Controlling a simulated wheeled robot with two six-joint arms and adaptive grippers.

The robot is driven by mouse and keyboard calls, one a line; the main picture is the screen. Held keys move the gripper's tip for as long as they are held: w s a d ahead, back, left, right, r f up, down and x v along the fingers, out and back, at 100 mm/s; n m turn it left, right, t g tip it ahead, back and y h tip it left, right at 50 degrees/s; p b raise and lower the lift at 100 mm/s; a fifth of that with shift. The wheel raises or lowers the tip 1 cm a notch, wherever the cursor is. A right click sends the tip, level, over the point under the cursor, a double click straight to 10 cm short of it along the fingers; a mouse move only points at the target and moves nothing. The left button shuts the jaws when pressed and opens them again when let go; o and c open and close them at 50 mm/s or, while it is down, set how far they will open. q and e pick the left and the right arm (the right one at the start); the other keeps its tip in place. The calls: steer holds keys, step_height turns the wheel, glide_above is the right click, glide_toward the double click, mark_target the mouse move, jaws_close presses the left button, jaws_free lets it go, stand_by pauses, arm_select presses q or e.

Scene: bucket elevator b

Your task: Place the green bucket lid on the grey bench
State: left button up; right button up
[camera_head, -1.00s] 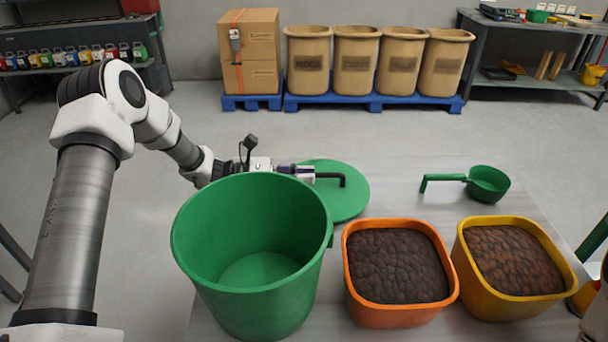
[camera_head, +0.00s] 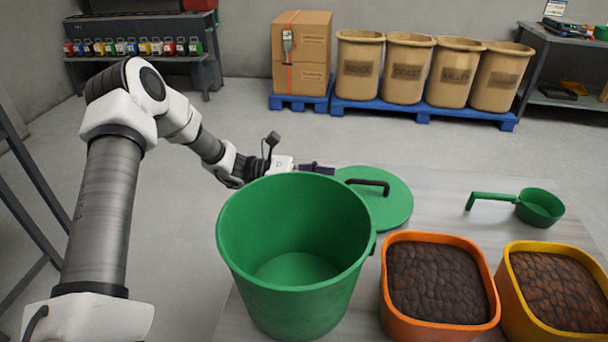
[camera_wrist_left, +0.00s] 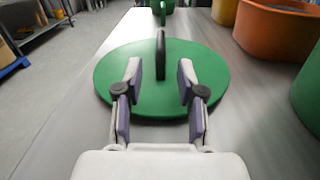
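The green bucket lid (camera_head: 398,208) lies flat on a light grey bench top (camera_head: 450,190), behind the green bucket (camera_head: 300,318), which hides part of it. Its black bar handle (camera_head: 372,184) stands up from the lid. My left gripper (camera_head: 333,170) is just left of the handle in the head view, partly hidden by the bucket rim. In the left wrist view the gripper (camera_wrist_left: 160,76) is open and empty above the lid's near part. The handle (camera_wrist_left: 161,58) stands between and beyond the fingertips, apart from both. My right gripper is not in view.
An orange tub (camera_head: 435,328) and a yellow tub (camera_head: 545,332) of dark material stand right of the bucket. A green scoop (camera_head: 540,207) lies behind them. Beige bins (camera_head: 410,75) and cartons (camera_head: 302,50) stand on blue pallets beyond open floor.

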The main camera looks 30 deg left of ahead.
arm_select(q)
steer(key=v, duration=0.6)
steer(key=shift+s+a, duration=0.15)
steer(key=shift+a, duration=0.15)
